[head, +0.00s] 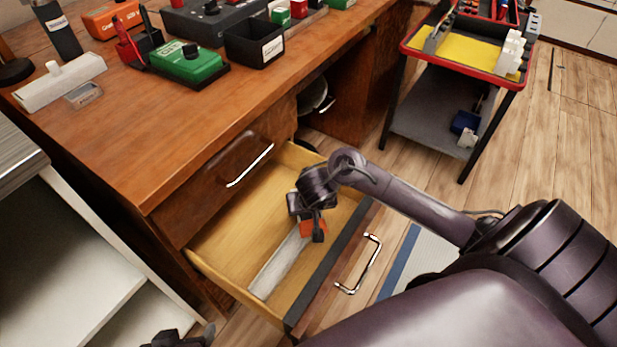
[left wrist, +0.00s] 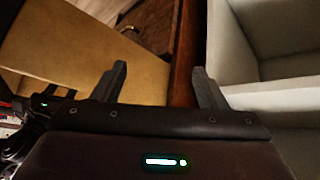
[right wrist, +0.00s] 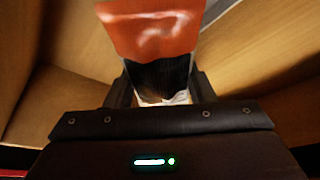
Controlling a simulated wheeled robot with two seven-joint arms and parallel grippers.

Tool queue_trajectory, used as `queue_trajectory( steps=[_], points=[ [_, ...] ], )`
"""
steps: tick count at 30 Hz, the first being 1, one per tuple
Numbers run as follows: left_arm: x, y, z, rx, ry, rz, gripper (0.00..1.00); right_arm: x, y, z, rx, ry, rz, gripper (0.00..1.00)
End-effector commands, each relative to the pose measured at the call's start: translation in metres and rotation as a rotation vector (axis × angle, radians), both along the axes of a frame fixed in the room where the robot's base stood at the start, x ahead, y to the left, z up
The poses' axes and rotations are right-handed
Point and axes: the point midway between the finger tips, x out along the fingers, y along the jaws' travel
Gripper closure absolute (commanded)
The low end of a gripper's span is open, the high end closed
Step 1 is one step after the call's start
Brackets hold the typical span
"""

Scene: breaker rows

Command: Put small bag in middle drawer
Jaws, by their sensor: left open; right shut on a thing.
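The small bag (right wrist: 155,30) is orange with a black band and a pale lower part. My right gripper (right wrist: 162,88) is shut on it. In the head view the bag (head: 308,228) shows as an orange patch under my right gripper (head: 316,222), inside the open drawer (head: 240,225). I cannot tell if the bag touches the drawer floor. The drawer is pulled out below a closed upper drawer (head: 228,170). My left gripper (head: 182,338) is at the bottom edge of the head view, outside the drawer. It is open and empty in the left wrist view (left wrist: 159,85).
A long pale strip (head: 280,268) lies in the drawer. The desk top (head: 150,125) above holds a green meter (head: 188,64), a black bin (head: 254,42) and other items. A white shelf unit (head: 65,250) stands left. A tool cart (head: 425,130) stands back right.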

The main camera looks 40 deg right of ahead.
Motion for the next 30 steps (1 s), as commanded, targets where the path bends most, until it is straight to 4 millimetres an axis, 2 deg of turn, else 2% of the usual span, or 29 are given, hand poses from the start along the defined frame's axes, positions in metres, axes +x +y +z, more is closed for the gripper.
queue_trajectory(
  steps=[10, 11, 15, 25, 30],
  points=[
    [0.008, -0.003, 0.006, -0.018, -0.042, 0.004, 0.33, 0.000, 0.000, -0.004, 0.000, 0.000, 0.000, 0.75],
    [0.008, -0.003, 0.007, -0.020, -0.045, 0.004, 0.33, 0.000, 0.000, -0.004, 0.000, 0.000, 0.000, 0.47],
    [0.008, -0.003, 0.007, -0.019, -0.045, 0.003, 0.33, 0.000, 0.000, -0.004, 0.000, 0.000, 0.000, 0.29],
    [0.006, -0.004, 0.006, -0.019, -0.032, 0.002, 0.33, 0.000, 0.000, -0.002, 0.000, -0.001, 0.000, 0.29],
    [-0.010, 0.001, -0.006, 0.017, 0.050, -0.006, 0.33, 0.001, 0.000, 0.007, 0.000, -0.002, 0.000, 0.29]
  ],
)
